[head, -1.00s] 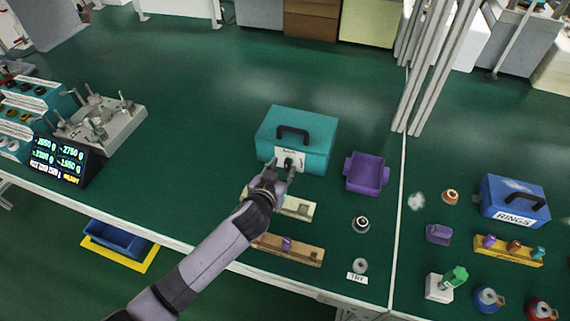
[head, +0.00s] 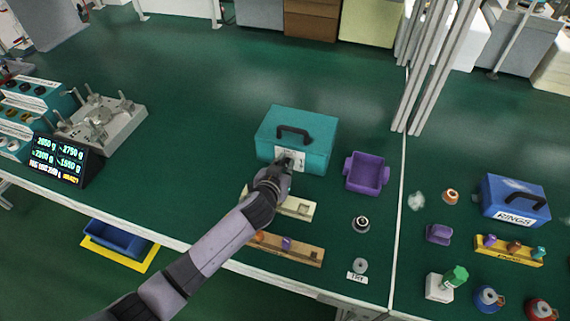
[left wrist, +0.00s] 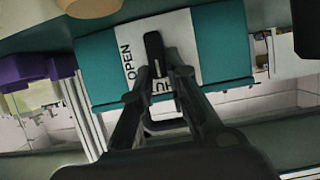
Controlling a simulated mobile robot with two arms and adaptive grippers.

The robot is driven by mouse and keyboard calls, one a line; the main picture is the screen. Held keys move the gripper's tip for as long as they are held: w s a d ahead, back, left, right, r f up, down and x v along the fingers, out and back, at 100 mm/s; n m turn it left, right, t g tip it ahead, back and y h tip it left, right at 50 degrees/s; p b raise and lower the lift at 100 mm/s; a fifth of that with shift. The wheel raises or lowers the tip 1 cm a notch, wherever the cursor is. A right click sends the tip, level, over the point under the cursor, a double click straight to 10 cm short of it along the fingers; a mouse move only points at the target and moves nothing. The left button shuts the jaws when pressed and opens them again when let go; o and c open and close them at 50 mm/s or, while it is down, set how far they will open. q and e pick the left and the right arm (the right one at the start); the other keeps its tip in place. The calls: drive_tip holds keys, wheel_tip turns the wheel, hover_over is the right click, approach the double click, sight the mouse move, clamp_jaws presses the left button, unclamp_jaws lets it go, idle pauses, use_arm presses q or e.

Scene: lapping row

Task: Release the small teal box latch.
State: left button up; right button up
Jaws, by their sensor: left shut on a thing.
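The small teal box (head: 310,137) stands on the green bench in the middle of the head view, with a dark handle on its lid. Its front carries a white label plate (head: 299,159) with a dark latch. In the left wrist view the teal box front (left wrist: 222,45) fills the upper middle; its white plate (left wrist: 182,32) reads OPEN at one end. The dark latch lever (left wrist: 154,50) lies on the plate. My left gripper (head: 286,162) is at the box front, shut on the latch lever, and hides part of it. My right gripper is in neither view.
A purple bin (head: 367,173) stands just right of the teal box. A cream strip (head: 298,208) and a brown strip with small parts (head: 305,254) lie in front, under my left arm. A blue RINGS box (head: 514,199) stands further right. The bench behind the teal box is clear.

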use_arm(q)
clamp_jaws()
drive_tip(key=shift+d, duration=0.1)
drive_tip(key=shift+s+d+f+m+t+y+b, duration=0.1)
drive_tip(key=shift+d+m+t+y+b, duration=0.1)
drive_tip(key=shift+m+y+b, duration=0.3)
drive_tip(key=shift+s+d+f+m+t+y+b, duration=0.15)
drive_tip(key=shift+m+y+b, duration=0.15)
drive_tip(key=shift+m, duration=0.3)
drive_tip(key=shift+d+m+t+y+b, duration=0.3)
drive_tip(key=shift+m+y+b, duration=0.3)
drive_tip(key=shift+m+b, duration=0.4)
drive_tip(key=shift+m, duration=0.3)
